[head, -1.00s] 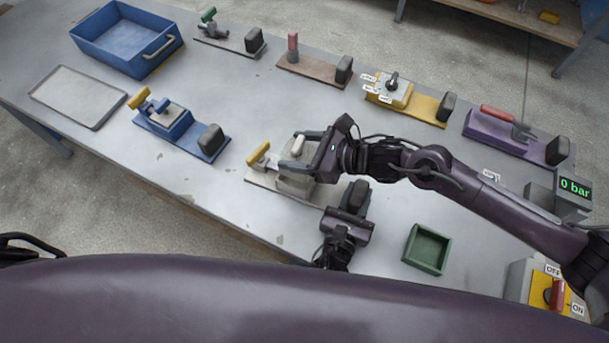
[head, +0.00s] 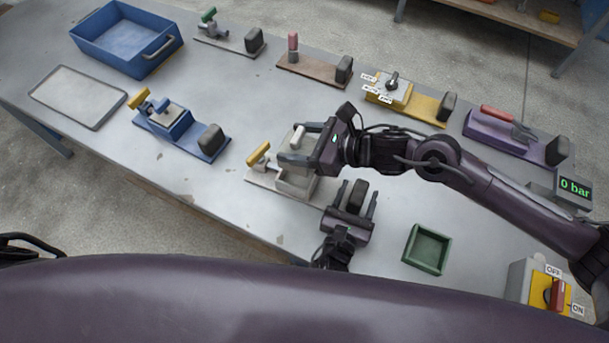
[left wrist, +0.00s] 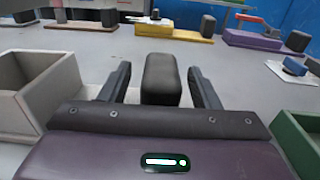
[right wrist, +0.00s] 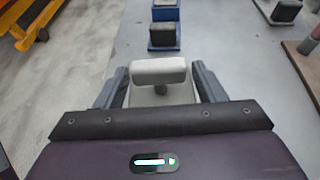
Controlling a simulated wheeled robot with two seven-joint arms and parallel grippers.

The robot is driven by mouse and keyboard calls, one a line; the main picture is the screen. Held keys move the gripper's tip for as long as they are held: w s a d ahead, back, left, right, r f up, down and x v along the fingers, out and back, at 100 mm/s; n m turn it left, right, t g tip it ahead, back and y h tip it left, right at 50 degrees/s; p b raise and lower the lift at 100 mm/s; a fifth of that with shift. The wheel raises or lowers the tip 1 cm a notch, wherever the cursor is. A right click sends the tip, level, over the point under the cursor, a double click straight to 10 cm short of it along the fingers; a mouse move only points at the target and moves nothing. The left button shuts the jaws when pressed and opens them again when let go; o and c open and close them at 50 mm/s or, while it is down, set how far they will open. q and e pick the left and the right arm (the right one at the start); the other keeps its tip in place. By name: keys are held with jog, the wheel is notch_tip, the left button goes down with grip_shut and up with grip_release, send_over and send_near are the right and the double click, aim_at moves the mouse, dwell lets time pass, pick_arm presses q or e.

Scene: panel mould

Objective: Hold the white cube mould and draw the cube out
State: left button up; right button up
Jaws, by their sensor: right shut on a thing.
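The white cube mould (head: 268,184) stands near the table's front edge, with a yellow-handled clamp (head: 258,154) at its left end. Its open-topped box also shows in the left wrist view (left wrist: 45,85). My right gripper (head: 303,150) is shut on the white T-shaped handle (right wrist: 158,72), above the box. The pale body under the handle is mostly hidden by my fingers; how far it is clear of the box I cannot tell. My left gripper (head: 354,196) is open, with its fingers either side of the dark block (left wrist: 161,80) at the mould's right end.
A green open box (head: 427,249) lies right of my left gripper. A blue mould (head: 185,133), a grey tray (head: 78,97) and a blue crate (head: 127,40) are to the left. More fixtures line the back. A gauge (head: 574,188) reads 0 bar.

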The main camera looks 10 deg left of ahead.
pick_arm(q)
jog(key=v, duration=1.2)
